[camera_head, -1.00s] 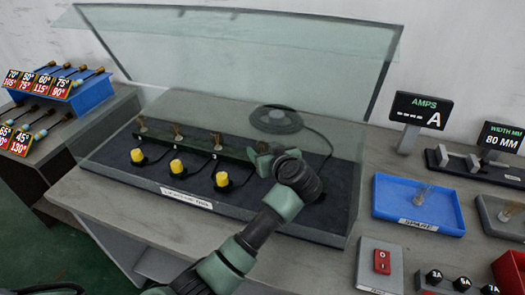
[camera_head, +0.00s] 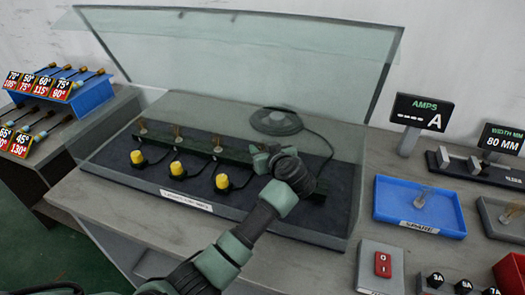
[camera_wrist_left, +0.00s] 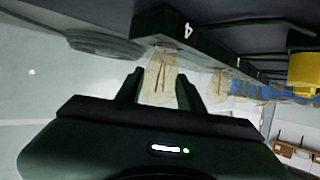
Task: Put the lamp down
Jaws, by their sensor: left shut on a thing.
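My left gripper (camera_head: 262,158) is at the right end of the dark green rack (camera_head: 190,145) inside the glass-lidded test box. In the left wrist view, its two fingers (camera_wrist_left: 158,92) are shut on a clear glass lamp (camera_wrist_left: 160,72) with thin dark wires inside. The held lamp is right beside the rack part marked 4; whether it is seated there I cannot tell. In the head view my gripper hides it. Several other lamps stand upright along the rack, such as one (camera_head: 217,143) just left of my gripper. My right gripper is not in view.
The glass lid (camera_head: 240,50) stands open behind. Yellow knobs (camera_head: 222,181) line the front of the rack. A round grey disc (camera_head: 276,121) with a cable lies behind my gripper. A blue tray (camera_head: 450,222) with a clear lamp and a red switch (camera_head: 383,264) are on the right.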

